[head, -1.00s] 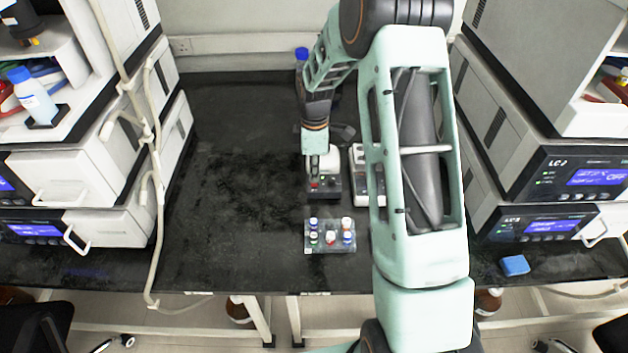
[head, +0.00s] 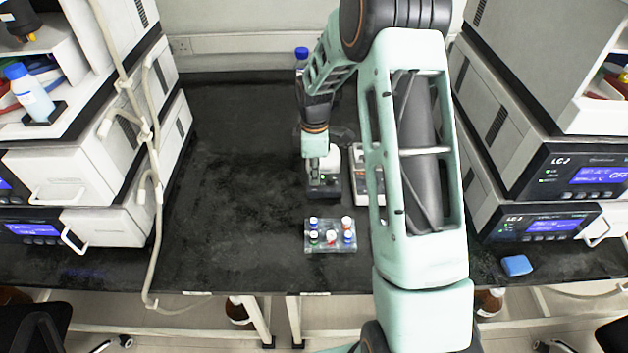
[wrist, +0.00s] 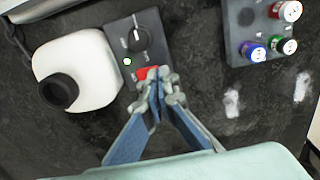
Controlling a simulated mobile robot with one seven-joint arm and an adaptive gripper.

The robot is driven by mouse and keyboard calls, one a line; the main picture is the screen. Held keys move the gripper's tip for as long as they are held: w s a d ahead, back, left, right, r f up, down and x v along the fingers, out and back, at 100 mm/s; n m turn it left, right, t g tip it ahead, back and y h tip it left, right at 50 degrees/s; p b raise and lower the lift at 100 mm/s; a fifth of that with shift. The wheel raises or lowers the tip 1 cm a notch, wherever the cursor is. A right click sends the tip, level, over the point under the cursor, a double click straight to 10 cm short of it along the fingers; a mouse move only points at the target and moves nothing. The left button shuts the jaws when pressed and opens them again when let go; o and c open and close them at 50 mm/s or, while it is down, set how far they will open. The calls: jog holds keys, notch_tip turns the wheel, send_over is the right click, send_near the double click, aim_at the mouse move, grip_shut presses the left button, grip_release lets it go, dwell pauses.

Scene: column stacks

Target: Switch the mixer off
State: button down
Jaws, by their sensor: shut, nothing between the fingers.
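The mixer (head: 332,159) stands on the dark bench, with a white top and a dark front panel. In the wrist view its white part (wrist: 82,68) carries a black round cup. Its panel has a black knob (wrist: 138,39), a lit green lamp (wrist: 127,61) and a red switch (wrist: 147,73). My gripper (wrist: 160,88) is shut and empty, its fingertips right at the red switch and partly covering it. I cannot tell whether they touch it. In the head view my gripper (head: 316,181) hides the switch.
A rack (head: 330,248) of several capped vials stands in front of the mixer. A white-and-dark device (head: 365,180) stands close to its right, partly behind my arm. A blue-capped bottle (head: 301,57) is at the back. The bench left of the mixer is clear.

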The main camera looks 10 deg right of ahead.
jog(key=shift+f+b, duration=0.35)
jog(key=shift+f, duration=0.2)
jog(key=shift+r, duration=0.1)
jog(key=shift+r+p, duration=1.7)
jog(key=shift+r, duration=0.8)
